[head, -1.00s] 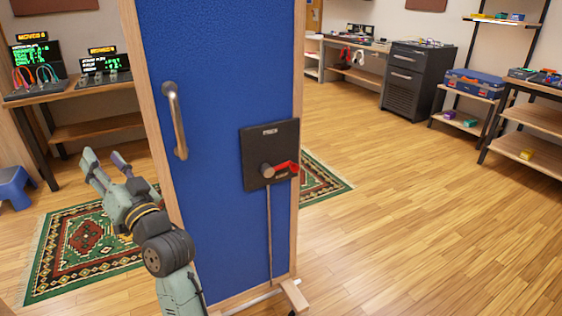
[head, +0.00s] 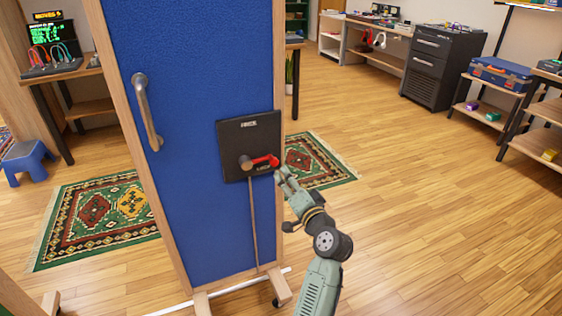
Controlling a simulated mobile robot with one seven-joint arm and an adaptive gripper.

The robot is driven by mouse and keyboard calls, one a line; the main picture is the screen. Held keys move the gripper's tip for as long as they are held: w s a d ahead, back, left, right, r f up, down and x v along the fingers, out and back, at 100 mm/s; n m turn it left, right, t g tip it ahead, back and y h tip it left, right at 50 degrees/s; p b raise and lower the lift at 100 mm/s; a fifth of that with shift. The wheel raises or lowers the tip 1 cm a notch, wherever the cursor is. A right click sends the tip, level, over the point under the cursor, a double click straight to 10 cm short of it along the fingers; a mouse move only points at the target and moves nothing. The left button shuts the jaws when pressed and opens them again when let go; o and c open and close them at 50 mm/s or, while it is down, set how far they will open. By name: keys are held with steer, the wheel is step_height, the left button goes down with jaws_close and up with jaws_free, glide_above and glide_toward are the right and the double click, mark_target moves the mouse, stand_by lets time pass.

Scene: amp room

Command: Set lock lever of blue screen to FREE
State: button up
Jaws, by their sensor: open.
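The blue screen (head: 190,100) stands upright in a wooden frame in the head view. A black lock plate (head: 249,136) with small labels at its top and bottom is fixed on it. The lock lever (head: 264,161) has a round hub at its left and a red handle pointing right, nearly level. My gripper (head: 281,173) is at the right edge of the screen, just right of and below the red handle tip. It is open. I cannot tell whether a finger touches the handle.
A metal grab handle (head: 147,112) is on the screen's left side, and a thin rod (head: 254,225) runs down from the lock. The screen's wooden feet (head: 281,288) rest on the floor. A patterned rug (head: 318,161) lies behind it. Open floor (head: 430,240) extends to the right.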

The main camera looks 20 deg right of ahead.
mark_target(276, 164)
steer(key=w, duration=0.3)
steer(key=w+p, duration=0.1)
steer(key=w, duration=0.2)
steer(key=w+p, duration=0.1)
steer(key=w, duration=0.2)
steer(key=shift+w+a, duration=0.25)
steer(key=shift+w, duration=0.1)
jaws_close()
stand_by(0.3)
